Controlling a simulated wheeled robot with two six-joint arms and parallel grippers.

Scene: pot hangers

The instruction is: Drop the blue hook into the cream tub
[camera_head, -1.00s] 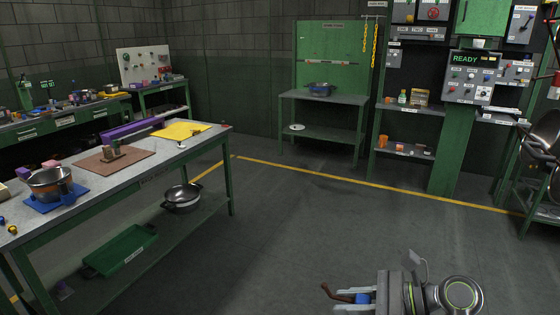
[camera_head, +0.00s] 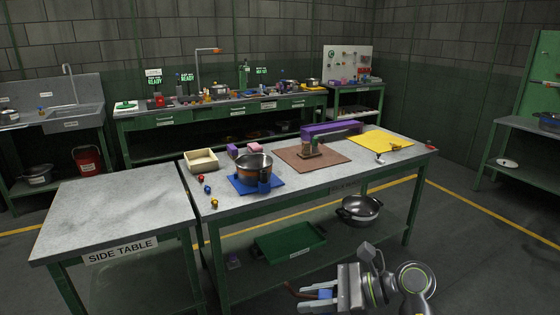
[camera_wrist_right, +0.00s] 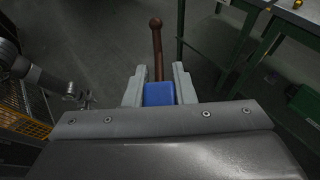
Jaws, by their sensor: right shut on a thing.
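The blue hook, a blue block (camera_head: 326,293) with a curved brown prong, is held in my right gripper (camera_head: 314,294), which is shut on the block. In the right wrist view the block (camera_wrist_right: 159,94) sits between the two fingers, and the brown prong (camera_wrist_right: 156,50) sticks out past them. The gripper is in front of the long work table, at the lower right of the head view. The cream tub (camera_head: 201,168), a small open box, stands on that table's back left part, well away from the gripper. My left gripper is not seen.
The work table (camera_head: 330,178) carries a steel pot (camera_head: 254,165) on a blue mat, a brown board (camera_head: 290,153), a yellow sheet (camera_head: 382,141) and small coloured knobs left of the pot. A bare side table (camera_head: 115,212) stands left. A pan (camera_head: 360,208) is on the lower shelf.

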